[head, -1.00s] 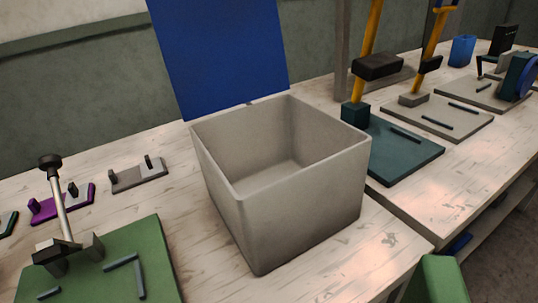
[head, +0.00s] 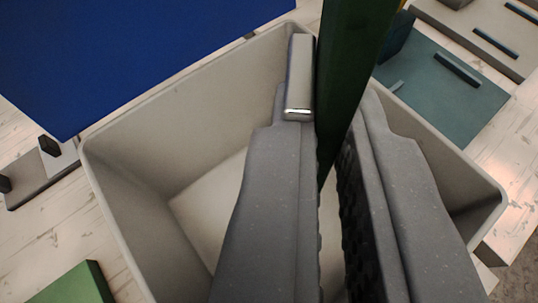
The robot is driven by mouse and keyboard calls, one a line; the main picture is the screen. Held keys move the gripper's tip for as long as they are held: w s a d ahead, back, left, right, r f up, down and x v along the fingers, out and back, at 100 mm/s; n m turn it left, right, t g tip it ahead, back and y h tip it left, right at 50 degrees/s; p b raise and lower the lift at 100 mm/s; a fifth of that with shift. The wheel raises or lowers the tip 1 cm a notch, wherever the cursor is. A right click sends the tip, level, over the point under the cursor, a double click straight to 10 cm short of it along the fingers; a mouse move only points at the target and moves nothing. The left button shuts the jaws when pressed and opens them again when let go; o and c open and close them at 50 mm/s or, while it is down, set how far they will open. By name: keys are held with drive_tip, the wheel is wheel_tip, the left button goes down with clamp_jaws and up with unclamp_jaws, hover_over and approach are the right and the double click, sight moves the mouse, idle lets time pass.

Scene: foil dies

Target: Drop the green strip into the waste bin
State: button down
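The waste bin (head: 125,200) is a pale grey open box, seen from above. My gripper (head: 335,125) is over the bin opening, with its two dark grey fingers reaching up the picture. A dark green strip (head: 350,60) stands between the fingertips and runs up out of the top of the picture. The fingers are closed on it, with a narrow gap between them nearer the camera. The strip's lower end narrows between the fingers, above the bin. A shiny silver piece (head: 299,85) shows at the left fingertip. The fingers hide much of the bin's inside.
A blue panel (head: 120,50) rises behind the bin at upper left. A teal plate (head: 440,85) with bars lies at the right. A grey fixture (head: 30,178) and a green plate (head: 75,287) are at the left. Pale wooden bench shows around them.

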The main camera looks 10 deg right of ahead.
wheel_tip(320, 180, down, 6)
drive_tip(key=b, duration=0.4)
drive_tip(key=shift+w, duration=0.2)
drive_tip(key=c, duration=1.5)
unclamp_jaws()
drive_tip(key=shift+s, duration=0.1)
drive_tip(key=v, duration=1.3)
drive_tip(key=shift+s+p, duration=0.25)
drive_tip(key=shift+p, duration=0.05)
drive_tip(key=shift+a, duration=0.1)
